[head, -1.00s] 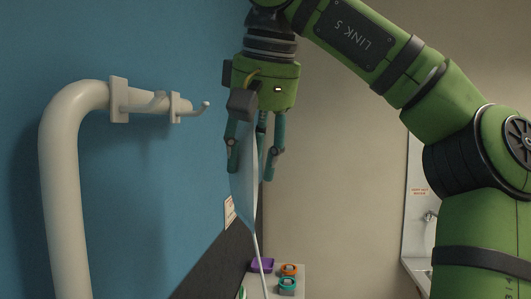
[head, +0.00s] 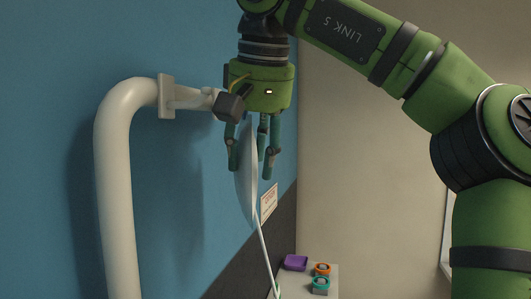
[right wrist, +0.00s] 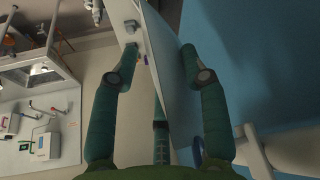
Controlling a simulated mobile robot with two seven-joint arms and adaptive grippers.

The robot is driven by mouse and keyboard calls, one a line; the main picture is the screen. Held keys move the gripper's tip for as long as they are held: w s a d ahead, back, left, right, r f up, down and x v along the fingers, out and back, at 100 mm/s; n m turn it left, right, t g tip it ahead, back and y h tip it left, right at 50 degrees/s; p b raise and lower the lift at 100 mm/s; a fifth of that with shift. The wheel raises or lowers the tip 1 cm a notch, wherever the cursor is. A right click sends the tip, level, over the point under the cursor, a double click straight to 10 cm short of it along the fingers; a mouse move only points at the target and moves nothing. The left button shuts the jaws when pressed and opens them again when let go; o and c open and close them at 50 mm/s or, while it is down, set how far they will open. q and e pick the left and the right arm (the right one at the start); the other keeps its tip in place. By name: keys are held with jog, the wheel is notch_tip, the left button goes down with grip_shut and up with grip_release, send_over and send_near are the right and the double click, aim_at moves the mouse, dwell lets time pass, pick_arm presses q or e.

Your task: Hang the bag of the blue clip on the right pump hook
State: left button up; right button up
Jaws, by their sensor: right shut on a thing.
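My right gripper (head: 252,162) hangs fingers down, shut on a thin pale fluid bag (head: 243,190). In the head view the bag is nearly edge-on, with a thin tube running down from it. The bag also shows between the fingers in the right wrist view (right wrist: 172,60). I cannot tell whether the bag touches the hook. My left gripper is not in view.
A thick white pipe (head: 117,200) bends along the blue wall (head: 45,130) at left. Below stands a small table with a purple tray (head: 296,262), an orange item (head: 322,269) and a teal item (head: 320,283). A sign (head: 269,203) is on the wall.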

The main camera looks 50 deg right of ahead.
jog(key=shift+w+a+f, duration=0.3)
jog(key=shift+w+a, duration=0.05)
jog(key=shift+w, duration=0.25)
jog(key=shift+w+a+f, duration=0.15)
jog(key=shift+w+f, duration=0.15)
jog(key=shift+f, duration=0.15)
jog(key=o, duration=1.5)
jog(key=shift+c, duration=0.2)
